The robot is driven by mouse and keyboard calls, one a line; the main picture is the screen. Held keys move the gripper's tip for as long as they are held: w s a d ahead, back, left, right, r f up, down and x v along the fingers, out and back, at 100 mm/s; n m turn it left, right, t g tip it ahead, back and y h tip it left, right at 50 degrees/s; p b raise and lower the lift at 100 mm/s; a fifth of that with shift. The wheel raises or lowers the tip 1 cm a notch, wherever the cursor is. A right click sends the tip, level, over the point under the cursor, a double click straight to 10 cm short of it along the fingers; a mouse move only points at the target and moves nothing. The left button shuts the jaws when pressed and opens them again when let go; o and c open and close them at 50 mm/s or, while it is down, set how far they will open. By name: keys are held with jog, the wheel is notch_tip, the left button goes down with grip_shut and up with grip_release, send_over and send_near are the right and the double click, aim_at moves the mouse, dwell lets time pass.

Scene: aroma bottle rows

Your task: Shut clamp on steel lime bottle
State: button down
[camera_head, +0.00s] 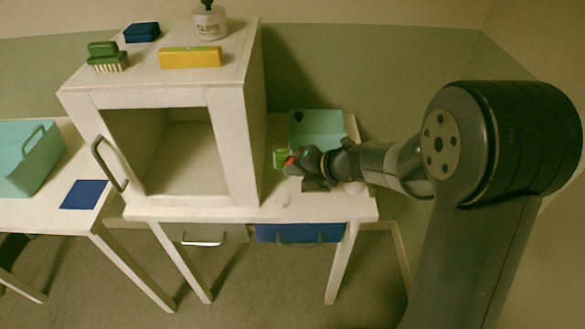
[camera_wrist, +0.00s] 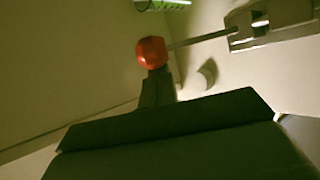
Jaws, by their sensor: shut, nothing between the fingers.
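In the head view, my gripper (camera_head: 291,161) is over the right part of the white table, its red tip forward. It is shut and empty. A small lime-green ribbed thing (camera_head: 280,157) stands just beyond the tip, partly hidden by it; I cannot tell whether it is the steel lime bottle or whether they touch. In the wrist view, the red tip (camera_wrist: 151,53) shows above my dark wrist, and a bright green striped thing (camera_wrist: 162,4) is cut off at the top edge. A thin rod runs from behind the red tip to a pale slotted piece (camera_wrist: 265,25).
A white open-fronted cabinet (camera_head: 246,150) stands left of my gripper. A teal bin (camera_head: 330,120) is behind it. On the cabinet are a yellow box (camera_head: 190,57), a green brush (camera_head: 107,57) and a white jar (camera_head: 210,24).

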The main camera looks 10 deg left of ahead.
jog(key=shift+d+r, duration=0.2)
jog(key=w+d+y+p, duration=0.1)
jog(key=d+y, duration=0.1)
jog(key=d, duration=0.1)
jog(key=d+m+y+p, duration=0.1)
jog(key=d+y, duration=0.1)
jog(key=d, duration=0.1)
jog(key=w+d+f+m+y+p, duration=0.1)
jog(key=d+y, duration=0.1)
jog(key=d, duration=0.2)
jog(key=shift+w+d+y+p, duration=0.1)
jog(key=shift+w+y+p, duration=0.2)
jog(key=shift+p, duration=0.05)
dwell(0.4)
dwell(0.5)
jog(key=shift+d, duration=0.1)
